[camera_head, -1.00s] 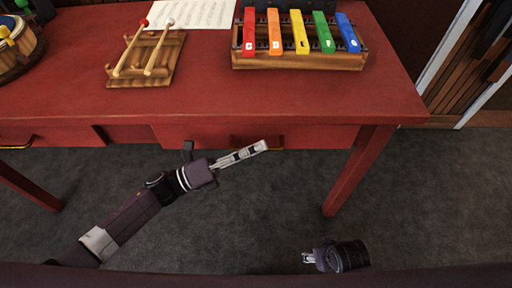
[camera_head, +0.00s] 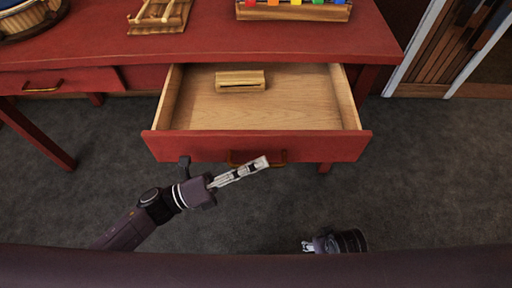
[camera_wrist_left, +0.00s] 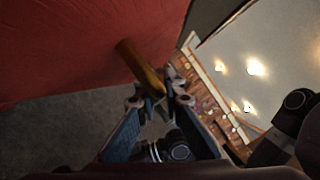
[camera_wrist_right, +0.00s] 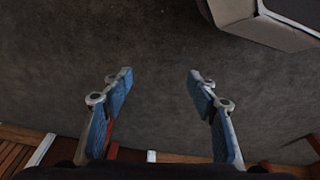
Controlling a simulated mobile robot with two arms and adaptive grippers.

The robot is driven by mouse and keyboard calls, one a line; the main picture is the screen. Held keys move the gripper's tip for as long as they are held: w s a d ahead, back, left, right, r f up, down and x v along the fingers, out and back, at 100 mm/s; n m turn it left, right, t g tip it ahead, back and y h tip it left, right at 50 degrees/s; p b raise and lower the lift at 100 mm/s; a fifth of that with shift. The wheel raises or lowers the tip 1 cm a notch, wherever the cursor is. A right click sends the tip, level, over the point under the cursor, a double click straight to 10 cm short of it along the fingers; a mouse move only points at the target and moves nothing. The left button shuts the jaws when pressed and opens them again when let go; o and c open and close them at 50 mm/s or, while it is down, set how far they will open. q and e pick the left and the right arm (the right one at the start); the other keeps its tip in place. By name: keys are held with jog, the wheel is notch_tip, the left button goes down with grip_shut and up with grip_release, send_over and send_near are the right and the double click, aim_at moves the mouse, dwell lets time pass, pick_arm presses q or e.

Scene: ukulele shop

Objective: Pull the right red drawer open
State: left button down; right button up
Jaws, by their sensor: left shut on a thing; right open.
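The right red drawer (camera_head: 200,147) is pulled well out from the red table. Its pale wooden inside shows, with a small wooden block (camera_head: 241,81) lying near the back. My left gripper (camera_head: 262,162) is at the drawer's brass handle (camera_head: 284,157). In the left wrist view its fingers (camera_wrist_left: 160,97) are shut on the handle (camera_wrist_left: 139,66), against the red drawer front (camera_wrist_left: 70,45). My right gripper (camera_head: 306,246) hangs low over the floor, away from the drawer. In the right wrist view its fingers (camera_wrist_right: 158,85) are wide apart with nothing between them.
The red table (camera_head: 300,40) carries a xylophone (camera_head: 293,12), a wooden mallet rack (camera_head: 158,16) and a drum (camera_head: 32,18). A left drawer (camera_head: 75,80) is closed. Bare grey carpet (camera_head: 430,180) lies to the right.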

pick_arm(q)
jog(key=s+p, duration=0.1)
jog(key=s, duration=0.5)
jog(key=shift+s, duration=0.25)
pick_arm(e)
jog(key=f, duration=0.1)
jog(key=s+f, duration=0.1)
jog(key=f, duration=0.2)
jog(key=shift+s, duration=0.35)
pick_arm(q)
jog(key=shift+f, duration=0.1)
jog(key=c, duration=2)
grip_release()
jog(key=shift+c, duration=0.2)
jog(key=shift+a, duration=0.1)
pick_arm(e)
jog(key=shift+a, duration=0.1)
pick_arm(q)
jog(key=v, duration=1.2)
